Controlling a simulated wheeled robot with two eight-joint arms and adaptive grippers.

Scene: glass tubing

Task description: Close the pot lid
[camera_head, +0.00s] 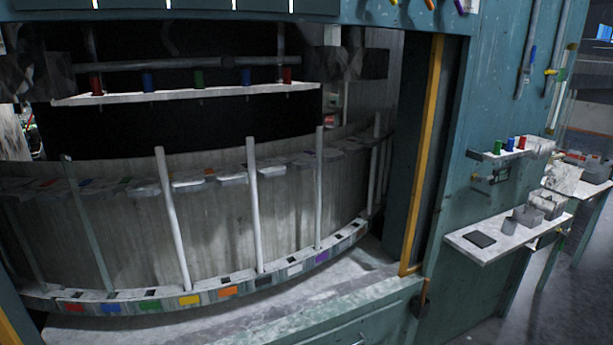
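I cannot make out a pot or a pot lid in the head view. A small grey cup-like container (510,226) stands on a pale shelf (480,245) at the right. It is too small to tell whether it has a lid. Neither of my grippers is in view.
A curved grey rack (215,230) with upright white rods and coloured squares fills the opening at the left. A yellow post (425,150) edges the teal wall. The pale shelf also holds a flat black square (479,239) and a grey box (547,204). Open floor shows at the right.

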